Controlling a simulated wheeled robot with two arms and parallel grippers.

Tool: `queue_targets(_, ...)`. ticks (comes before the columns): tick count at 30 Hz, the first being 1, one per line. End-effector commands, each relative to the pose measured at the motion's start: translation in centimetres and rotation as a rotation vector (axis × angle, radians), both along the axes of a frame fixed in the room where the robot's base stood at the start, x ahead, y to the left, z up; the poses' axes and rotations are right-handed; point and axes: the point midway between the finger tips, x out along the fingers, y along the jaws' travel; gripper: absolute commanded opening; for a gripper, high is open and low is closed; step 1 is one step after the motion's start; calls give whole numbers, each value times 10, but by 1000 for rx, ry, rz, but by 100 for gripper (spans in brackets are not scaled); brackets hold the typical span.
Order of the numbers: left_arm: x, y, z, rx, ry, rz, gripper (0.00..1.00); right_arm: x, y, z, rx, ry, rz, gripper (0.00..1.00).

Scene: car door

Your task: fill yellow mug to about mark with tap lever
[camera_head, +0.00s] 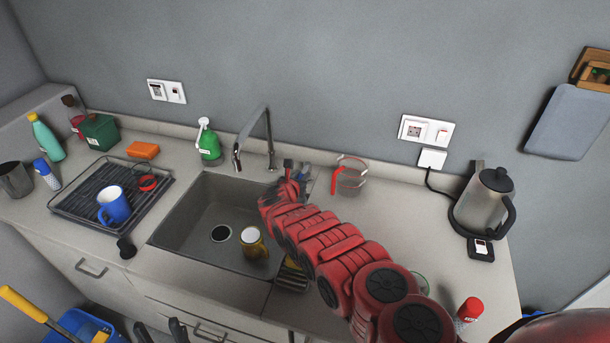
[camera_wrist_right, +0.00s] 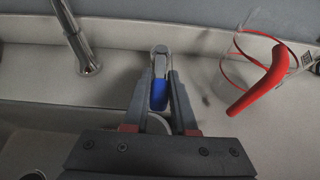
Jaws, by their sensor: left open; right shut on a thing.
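The yellow mug (camera_head: 255,250) stands upright in the sink, right of the drain. Its water level and mark are too small to tell. The tap (camera_head: 268,135) arches over the back of the sink, and no stream of water shows. My right gripper (camera_head: 292,172) is behind the sink, right of the tap's base. In the right wrist view its fingers (camera_wrist_right: 161,85) are shut on a grey and blue piece, seemingly the tap lever (camera_wrist_right: 158,92). The tap's base (camera_wrist_right: 87,62) stands to the left. My left gripper (camera_head: 158,328) is open and empty at the bottom edge, partly cut off.
The sink basin (camera_head: 180,225) is otherwise clear. A dish rack (camera_head: 75,205) with a blue mug (camera_head: 114,206) stands left. A green soap bottle (camera_head: 209,146) is behind the sink. A clear jug with a red handle (camera_head: 350,176) stands right of my right gripper; a kettle (camera_head: 485,198) is further right.

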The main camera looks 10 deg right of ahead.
Motion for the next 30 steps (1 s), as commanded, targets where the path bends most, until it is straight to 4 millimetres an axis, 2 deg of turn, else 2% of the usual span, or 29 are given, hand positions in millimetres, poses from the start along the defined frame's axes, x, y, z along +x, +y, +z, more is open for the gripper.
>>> queue_targets(2, 0, 0, -7, 0, -1, 0, 50, 1, 2, 0, -3, -3, -9, 0)
queue_targets(11, 0, 0, -6, 0, -1, 0, 50, -1, 3, 0, -1, 2, -14, 0)
queue_targets(12, 0, 0, -6, 0, -1, 0, 50, -1, 3, 0, -1, 2, -14, 27)
queue_targets(17, 0, 0, -6, 0, -1, 0, 50, -1, 3, -1, 0, 3, -14, 55)
queue_targets(25, 0, 0, -6, 0, -1, 0, 50, -1, 2, -1, 0, 3, -14, 55)
queue_targets(30, 0, 0, 2, 0, -1, 0, 50, -6, 7, 3, 1, 7, -14, 55)
